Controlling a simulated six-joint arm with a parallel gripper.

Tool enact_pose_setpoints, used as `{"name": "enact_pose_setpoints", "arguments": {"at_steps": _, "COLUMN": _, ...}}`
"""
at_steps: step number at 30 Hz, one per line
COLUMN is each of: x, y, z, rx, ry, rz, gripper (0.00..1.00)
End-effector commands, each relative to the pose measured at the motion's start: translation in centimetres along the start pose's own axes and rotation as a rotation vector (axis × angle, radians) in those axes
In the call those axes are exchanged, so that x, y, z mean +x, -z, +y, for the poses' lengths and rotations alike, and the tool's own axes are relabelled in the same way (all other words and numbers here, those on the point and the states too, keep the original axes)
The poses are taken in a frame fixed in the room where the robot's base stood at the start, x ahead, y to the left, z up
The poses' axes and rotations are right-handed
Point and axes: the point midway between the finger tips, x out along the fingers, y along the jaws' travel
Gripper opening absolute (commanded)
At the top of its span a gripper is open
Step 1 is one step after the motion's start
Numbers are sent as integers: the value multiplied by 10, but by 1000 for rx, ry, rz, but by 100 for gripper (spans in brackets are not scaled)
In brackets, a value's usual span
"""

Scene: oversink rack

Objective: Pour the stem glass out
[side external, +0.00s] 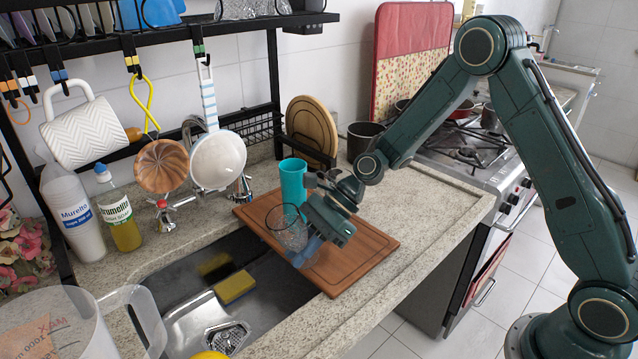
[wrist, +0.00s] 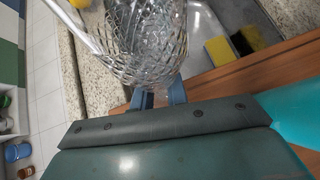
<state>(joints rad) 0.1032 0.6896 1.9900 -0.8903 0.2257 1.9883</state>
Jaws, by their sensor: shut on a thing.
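The clear, textured stem glass (side external: 285,228) is over the left part of the wooden board, close to the sink. In the wrist view its patterned bowl (wrist: 145,45) fills the top middle, just past my blue fingers. My gripper (side external: 307,248) is shut on the glass, and its fingertips (wrist: 160,96) also show in the wrist view. The exact grip is partly hidden behind the bowl and fingers. The glass looks tilted in the wrist view; I cannot tell whether anything is inside it.
The steel sink (side external: 180,310) with a yellow sponge (side external: 235,287) lies left of the board (side external: 365,250). A turquoise cup (side external: 293,182) stands close behind my gripper. A clear jug (side external: 60,325) is at front left. The dish rack (side external: 150,40) and hanging utensils stand behind the sink.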

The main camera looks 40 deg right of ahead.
Motion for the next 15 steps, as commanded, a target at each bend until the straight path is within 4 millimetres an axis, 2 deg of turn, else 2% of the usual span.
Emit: {"name": "enact_pose_setpoints", "arguments": {"at_steps": 15, "x": -16, "y": 6, "z": 0, "rx": 1, "ry": -1, "rz": -303, "gripper": 0}}
